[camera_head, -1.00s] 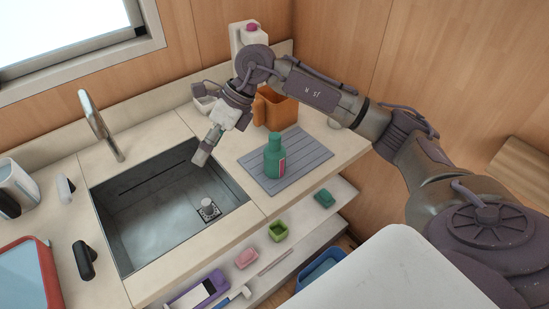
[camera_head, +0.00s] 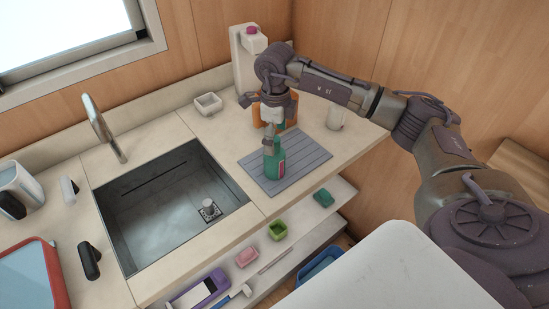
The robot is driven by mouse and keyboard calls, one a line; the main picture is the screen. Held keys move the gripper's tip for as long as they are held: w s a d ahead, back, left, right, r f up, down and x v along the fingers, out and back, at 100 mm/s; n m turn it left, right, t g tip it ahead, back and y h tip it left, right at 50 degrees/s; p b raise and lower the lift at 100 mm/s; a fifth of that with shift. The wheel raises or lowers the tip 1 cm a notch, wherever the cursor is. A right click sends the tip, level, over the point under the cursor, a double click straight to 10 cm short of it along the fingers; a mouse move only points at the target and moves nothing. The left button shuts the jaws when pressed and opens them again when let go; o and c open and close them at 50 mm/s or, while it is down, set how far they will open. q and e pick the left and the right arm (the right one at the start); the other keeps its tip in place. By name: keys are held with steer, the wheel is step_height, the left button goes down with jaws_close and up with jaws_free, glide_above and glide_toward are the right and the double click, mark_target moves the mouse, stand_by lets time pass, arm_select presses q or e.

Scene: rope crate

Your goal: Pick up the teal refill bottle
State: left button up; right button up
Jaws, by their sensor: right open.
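The teal refill bottle (camera_head: 274,168) stands upright on a grey ribbed mat (camera_head: 305,163) on the counter, right of the sink. A pink and red label shows on its right side. My right gripper (camera_head: 269,145) points down at the bottle's top and covers its neck and cap. The gripper is open; I cannot tell whether its fingers touch the bottle. My left gripper is not in view.
An orange container (camera_head: 290,116) stands behind the gripper, with a white cup (camera_head: 335,117) to its right. A white dispenser (camera_head: 244,62) stands at the back. The sink (camera_head: 165,210) lies left of the mat. A lower shelf holds several small items.

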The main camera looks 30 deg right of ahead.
mark_target(274, 157)
steer(key=f, duration=0.1)
steer(key=f+p, duration=0.1)
steer(key=f, duration=0.1)
steer(key=f+p, duration=0.1)
steer(key=shift+s+a+f, duration=0.1)
steer(key=shift+a+f, duration=0.1)
steer(key=shift+a, duration=0.1)
steer(key=shift+f, duration=0.3)
steer(key=c, duration=1.5)
